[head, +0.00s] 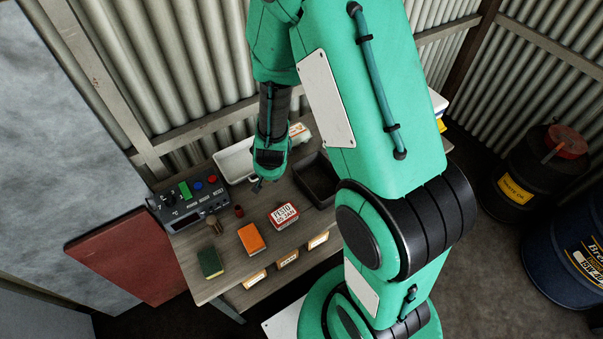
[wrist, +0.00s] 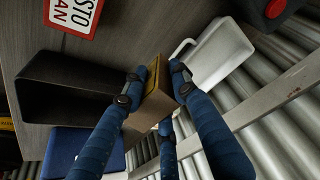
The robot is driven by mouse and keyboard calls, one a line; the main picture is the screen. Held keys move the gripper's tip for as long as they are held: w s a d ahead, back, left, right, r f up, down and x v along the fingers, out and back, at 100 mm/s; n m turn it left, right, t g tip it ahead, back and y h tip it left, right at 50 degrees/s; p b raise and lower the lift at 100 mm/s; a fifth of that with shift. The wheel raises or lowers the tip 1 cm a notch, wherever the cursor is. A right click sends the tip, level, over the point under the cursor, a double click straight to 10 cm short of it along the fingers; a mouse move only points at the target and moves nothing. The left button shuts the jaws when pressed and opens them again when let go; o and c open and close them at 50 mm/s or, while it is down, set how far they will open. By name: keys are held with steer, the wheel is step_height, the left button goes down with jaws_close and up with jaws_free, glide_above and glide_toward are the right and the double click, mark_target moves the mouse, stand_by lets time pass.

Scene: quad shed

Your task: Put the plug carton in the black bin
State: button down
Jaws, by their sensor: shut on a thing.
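A brown cardboard carton (wrist: 147,112), which I take to be the plug carton, is held between the blue fingers of my gripper (wrist: 155,82) in the wrist view. Its far side and label are mostly hidden, and I cannot tell whether it touches the table. My gripper (head: 259,185) shows in the head view over the back of the table, left of the black bin, where the carton cannot be made out. The black bin (head: 325,196) stands open and looks empty. In the wrist view the black bin (wrist: 35,112) is left of the carton, apart from it.
A white tray (head: 224,164) stands behind my gripper, near the corrugated wall. The red and white pesto box (head: 284,216), orange box (head: 251,238), green box (head: 210,262) and small red cylinder (head: 239,211) are in front. A control box (head: 187,202) sits at the left end.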

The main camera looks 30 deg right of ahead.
steer(key=shift+w+d+r+m+h+p, duration=0.1)
steer(key=shift+w+d+m+h+p, duration=0.2)
steer(key=shift+d, duration=0.2)
steer(key=shift+w+d+r+m+h+p, duration=0.1)
steer(key=shift+w+d+m, duration=0.05)
steer(key=shift+d+m, duration=0.3)
steer(key=d+m+g+h+p, duration=0.2)
steer(key=d+m+p, duration=0.1)
steer(key=d+m, duration=0.5)
steer(key=m+g+p, duration=0.3)
steer(key=m, duration=0.4)
glide_above(317, 185)
steer(key=shift+w+r+h, duration=0.1)
steer(key=shift+r+h, duration=0.05)
steer(key=shift+h, duration=0.15)
steer(key=shift+f+b, duration=1.25)
steer(key=shift+f, duration=1.9)
steer(key=shift+f, duration=0.1)
steer(key=shift+f+b, duration=0.65)
steer(key=shift+f, duration=1.15)
steer(key=shift+f, duration=0.1)
